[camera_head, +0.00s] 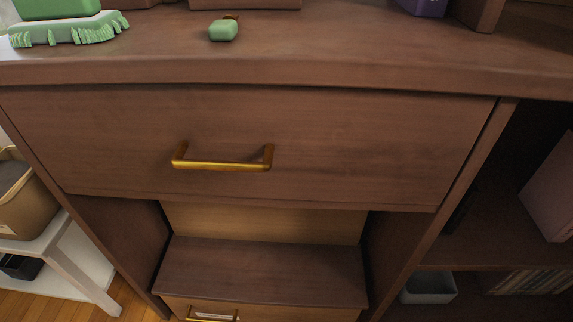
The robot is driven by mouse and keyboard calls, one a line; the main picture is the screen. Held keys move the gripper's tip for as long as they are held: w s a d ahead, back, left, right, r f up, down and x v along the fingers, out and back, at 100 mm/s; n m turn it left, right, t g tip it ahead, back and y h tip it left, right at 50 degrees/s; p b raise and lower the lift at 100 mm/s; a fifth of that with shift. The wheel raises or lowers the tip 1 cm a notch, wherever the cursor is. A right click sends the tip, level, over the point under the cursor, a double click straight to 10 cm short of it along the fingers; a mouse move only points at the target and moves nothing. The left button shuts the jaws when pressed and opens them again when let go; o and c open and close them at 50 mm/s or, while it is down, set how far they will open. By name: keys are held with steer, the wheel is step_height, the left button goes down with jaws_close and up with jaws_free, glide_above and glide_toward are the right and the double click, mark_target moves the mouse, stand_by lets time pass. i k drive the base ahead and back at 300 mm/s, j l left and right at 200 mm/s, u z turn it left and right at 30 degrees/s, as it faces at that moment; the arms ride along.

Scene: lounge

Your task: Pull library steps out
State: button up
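The library steps (262,272) stand in the recess under a wide drawer of the brown wooden cabinet. Their dark brown tread shows, with a lighter wood riser (263,224) behind it. A lighter front face lies below the tread, with a brass handle (212,317) cut off by the bottom edge of the picture. The lower part of the steps is out of view. My gripper is not in view.
The closed drawer (335,135) above has a brass handle (222,164). A small green object (223,30) sits on the cabinet top (330,60). A white shelf unit (72,267) with a tan basket stands left. Open shelves lie right, holding a grey bin (429,288).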

mark_target(221, 263)
steer(key=k+j, duration=0.2)
steer(key=k, duration=0.3)
steer(key=k+j, duration=0.2)
steer(key=k, duration=0.25)
